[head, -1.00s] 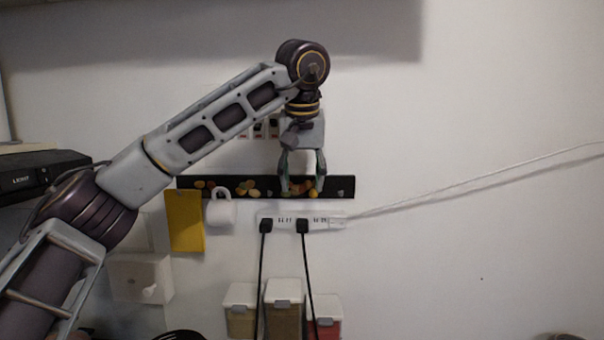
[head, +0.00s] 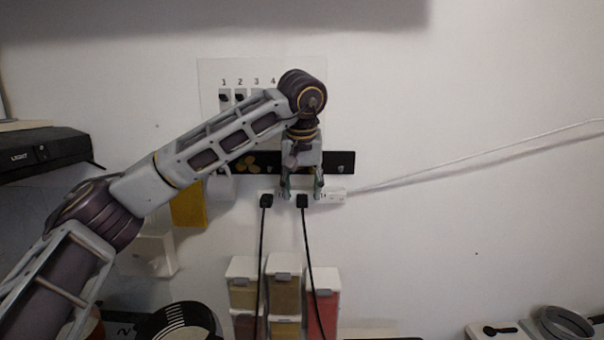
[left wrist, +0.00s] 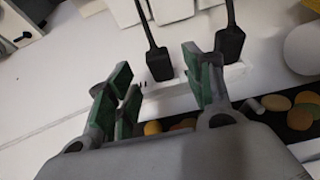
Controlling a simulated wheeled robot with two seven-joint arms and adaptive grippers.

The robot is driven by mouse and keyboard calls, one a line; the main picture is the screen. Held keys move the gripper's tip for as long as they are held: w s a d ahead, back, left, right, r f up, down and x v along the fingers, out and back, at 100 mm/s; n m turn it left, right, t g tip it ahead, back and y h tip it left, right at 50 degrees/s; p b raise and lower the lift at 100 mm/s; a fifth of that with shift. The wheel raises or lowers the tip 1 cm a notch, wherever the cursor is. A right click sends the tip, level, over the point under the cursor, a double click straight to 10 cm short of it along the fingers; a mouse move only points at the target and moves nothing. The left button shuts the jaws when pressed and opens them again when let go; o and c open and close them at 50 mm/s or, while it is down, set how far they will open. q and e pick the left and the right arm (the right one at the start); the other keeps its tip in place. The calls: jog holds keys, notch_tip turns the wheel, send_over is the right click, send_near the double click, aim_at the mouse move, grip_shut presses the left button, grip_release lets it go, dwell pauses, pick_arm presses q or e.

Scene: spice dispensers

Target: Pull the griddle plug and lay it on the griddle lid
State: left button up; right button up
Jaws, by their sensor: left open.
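Two black plugs sit in a white power strip (head: 335,197) on the wall, the left plug (head: 266,201) and the right plug (head: 302,201). Each has a black cable hanging down. I cannot tell from a label which is the griddle's. My left gripper (head: 303,194) is open and empty, its fingers on either side of the right plug. In the left wrist view the right plug (left wrist: 160,64) shows between the fingers, apart from them, and the left plug (left wrist: 229,45) is beyond one finger. A round black ribbed object (head: 180,322) is cut off at the bottom; I cannot tell if it is the griddle lid.
A dark strip (head: 340,162) with colored pieces is just above the power strip. A white mug (head: 219,187) and yellow card (head: 188,206) hang at left. Spice dispensers (head: 284,285) stand below, behind the cables. The wall at right is clear except for a white cord (head: 480,157).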

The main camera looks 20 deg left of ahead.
aim_at(302, 198)
pick_arm(q)
jog(key=shift+x, duration=1.55)
grip_shut()
